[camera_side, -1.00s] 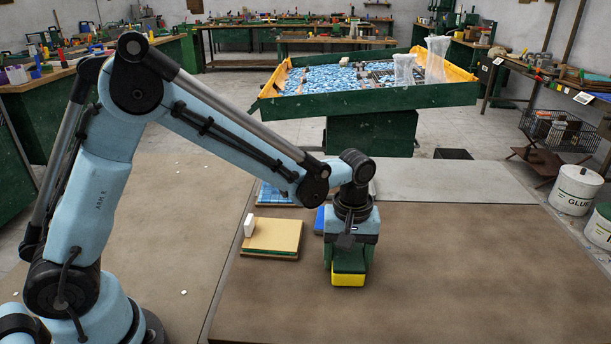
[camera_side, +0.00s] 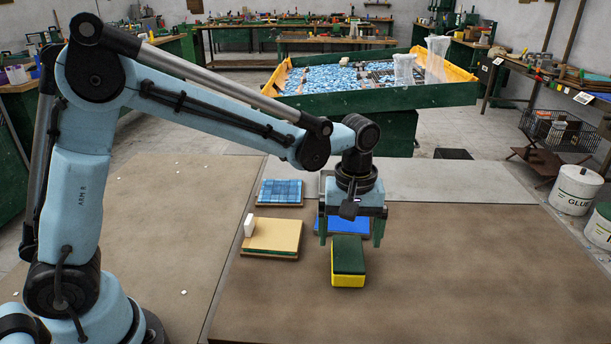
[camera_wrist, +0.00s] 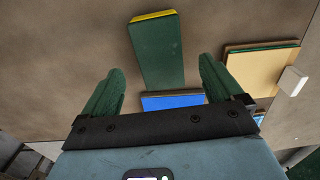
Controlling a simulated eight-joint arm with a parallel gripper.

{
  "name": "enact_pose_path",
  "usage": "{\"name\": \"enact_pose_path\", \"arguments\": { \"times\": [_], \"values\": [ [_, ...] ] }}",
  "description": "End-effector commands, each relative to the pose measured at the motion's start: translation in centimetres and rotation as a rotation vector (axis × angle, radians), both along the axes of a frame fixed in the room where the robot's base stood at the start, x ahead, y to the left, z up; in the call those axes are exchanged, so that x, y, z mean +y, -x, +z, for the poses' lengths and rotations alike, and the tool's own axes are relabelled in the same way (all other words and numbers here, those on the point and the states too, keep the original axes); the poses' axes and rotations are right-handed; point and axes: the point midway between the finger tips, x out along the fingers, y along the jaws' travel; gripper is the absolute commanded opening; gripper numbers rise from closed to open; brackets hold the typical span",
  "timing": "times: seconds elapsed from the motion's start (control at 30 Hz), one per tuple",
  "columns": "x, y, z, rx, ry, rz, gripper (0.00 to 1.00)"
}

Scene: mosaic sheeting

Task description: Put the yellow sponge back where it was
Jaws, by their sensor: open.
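The yellow sponge (camera_side: 348,260) has a dark green top layer and lies on the brown table in front of the blue board. It also shows in the wrist view (camera_wrist: 157,52), between and beyond my fingertips. My gripper (camera_side: 350,236) is open and empty above the sponge, its two green fingers spread wide. In the wrist view my gripper (camera_wrist: 158,82) has a finger on either side of the sponge's line. I cannot tell from these frames where the sponge lay before.
A tan board (camera_side: 272,238) with a white block (camera_side: 250,225) on its left edge lies left of the sponge. A blue board (camera_side: 342,226) is partly hidden behind my gripper. A blue tiled panel (camera_side: 280,192) lies farther back. The table right of the sponge is clear.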

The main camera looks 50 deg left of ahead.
Motion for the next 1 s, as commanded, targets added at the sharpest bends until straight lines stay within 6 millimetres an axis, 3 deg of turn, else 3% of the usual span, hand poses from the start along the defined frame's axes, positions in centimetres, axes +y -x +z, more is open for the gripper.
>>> {"name": "enact_pose_path", "arguments": {
  "times": [0.3,0.57,0.77,1.0],
  "values": [
    [0.0,0.0,4.9,0.000,0.000,0.000,0.93],
    [0.4,0.3,6.5,-0.014,0.003,-0.016,0.93],
    [2.7,2.5,7.8,-0.123,0.014,-0.152,0.93],
    [6.1,6.6,8.4,-0.319,-0.028,-0.392,0.93]
  ]
}}
